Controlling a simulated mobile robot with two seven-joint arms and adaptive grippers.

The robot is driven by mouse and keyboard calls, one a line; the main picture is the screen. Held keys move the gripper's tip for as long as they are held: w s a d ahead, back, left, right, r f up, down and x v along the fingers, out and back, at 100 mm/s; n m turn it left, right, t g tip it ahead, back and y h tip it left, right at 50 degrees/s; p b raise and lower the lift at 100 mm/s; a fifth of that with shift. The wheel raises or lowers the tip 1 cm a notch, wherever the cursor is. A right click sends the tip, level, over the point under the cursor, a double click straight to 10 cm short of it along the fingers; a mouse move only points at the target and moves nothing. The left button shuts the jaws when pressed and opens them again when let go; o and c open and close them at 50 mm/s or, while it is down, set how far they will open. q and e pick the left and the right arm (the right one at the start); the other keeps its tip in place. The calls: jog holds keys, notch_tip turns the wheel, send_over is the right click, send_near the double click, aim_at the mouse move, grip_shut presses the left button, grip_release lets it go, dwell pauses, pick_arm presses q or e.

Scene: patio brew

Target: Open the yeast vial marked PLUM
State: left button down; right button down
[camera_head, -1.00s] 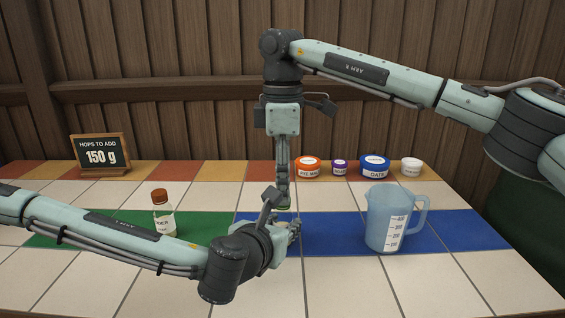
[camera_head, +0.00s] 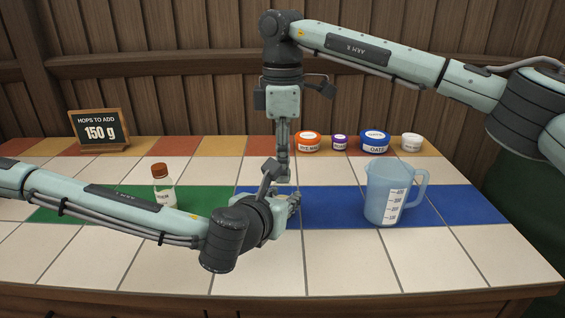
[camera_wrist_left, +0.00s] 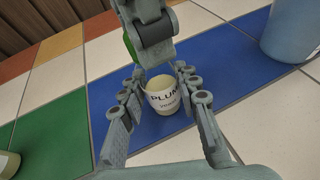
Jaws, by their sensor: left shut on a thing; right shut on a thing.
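The cream vial marked PLUM (camera_wrist_left: 165,103) stands between the fingers of my left gripper (camera_wrist_left: 159,84) in the left wrist view. Its rim shows bare and its mouth looks open. In the head view my left gripper (camera_head: 294,204) is low in the middle and hides the vial. My right gripper (camera_head: 283,180) points straight down just above and behind it. A green lid (camera_wrist_left: 129,47) shows at my right gripper's fingers in the left wrist view, apart from the vial's rim. Both grippers are shut, the left on the vial, the right on the lid.
A blue measuring jug (camera_head: 381,198) stands on the blue strip at right. A brown-capped bottle (camera_head: 163,188) stands on the green strip at left, partly behind my left arm. Several lidded tubs, including an orange one (camera_head: 307,143), and a chalkboard sign (camera_head: 100,130) are along the back.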

jog(key=n, duration=0.5)
jog(key=shift+n, duration=0.3)
jog(key=n, duration=0.7)
jog(key=shift+n, duration=0.3)
jog(key=n, duration=0.7)
jog(key=shift+r+n, duration=0.1)
jog(key=shift+n, duration=0.2)
jog(key=n, duration=1.9)
jog(key=shift+n, duration=0.4)
jog(key=n, duration=0.7)
jog(key=shift+n, duration=0.3)
jog(key=n, duration=0.5)
jog(key=shift+r+n, duration=0.1)
jog(key=shift+n, duration=0.2)
